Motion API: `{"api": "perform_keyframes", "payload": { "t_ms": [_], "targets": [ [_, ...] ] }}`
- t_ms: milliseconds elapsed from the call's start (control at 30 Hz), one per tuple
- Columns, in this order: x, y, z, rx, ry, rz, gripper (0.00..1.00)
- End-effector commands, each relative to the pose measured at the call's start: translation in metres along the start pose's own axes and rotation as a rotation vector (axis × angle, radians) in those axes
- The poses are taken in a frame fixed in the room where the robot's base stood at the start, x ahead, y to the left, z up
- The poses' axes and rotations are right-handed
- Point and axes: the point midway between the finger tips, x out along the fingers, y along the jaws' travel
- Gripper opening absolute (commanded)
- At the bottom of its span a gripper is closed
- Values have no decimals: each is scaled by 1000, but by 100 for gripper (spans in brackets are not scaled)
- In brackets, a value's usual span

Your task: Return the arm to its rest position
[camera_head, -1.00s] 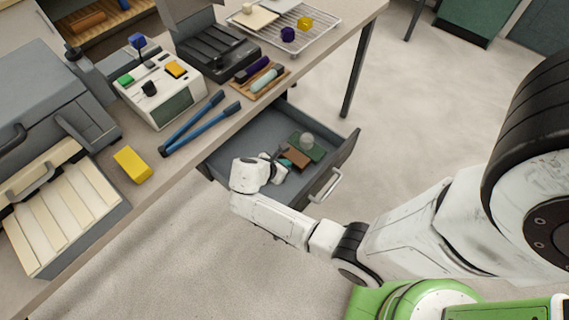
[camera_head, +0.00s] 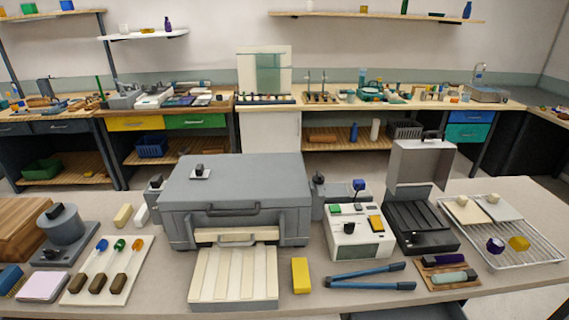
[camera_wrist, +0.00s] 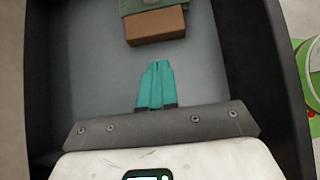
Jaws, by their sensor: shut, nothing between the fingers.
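My gripper (camera_wrist: 157,68) shows in the wrist view with its teal fingers together and nothing between them. It hangs over the inside of an open grey drawer (camera_wrist: 85,75). A brown block (camera_wrist: 155,27) lies in the drawer beyond the fingertips, and a green item (camera_wrist: 140,6) is partly cut off behind it. I cannot tell how high the fingers are above the drawer floor. My arm and gripper are out of the head view.
The dark drawer wall (camera_wrist: 262,70) runs close along the right of the wrist view. In the head view the bench holds a large grey box-shaped machine (camera_head: 235,190), blue-handled tongs (camera_head: 370,277), a yellow block (camera_head: 300,275) and a wire rack (camera_head: 530,250).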

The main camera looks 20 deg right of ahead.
Motion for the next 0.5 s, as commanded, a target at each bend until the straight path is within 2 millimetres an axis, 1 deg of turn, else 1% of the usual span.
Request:
{"api": "perform_keyframes", "payload": {
  "t_ms": [67,133,267,367,500],
  "targets": [
    [-3,-1,-1,34,17,5,0],
    [-10,-2,-2,107,55,15,0],
    [-34,-7,-6,335,184,33,0],
    [-59,-12,-8,541,314,33,0],
    [-99,-20,-6,804,507,6,0]
  ]
}}
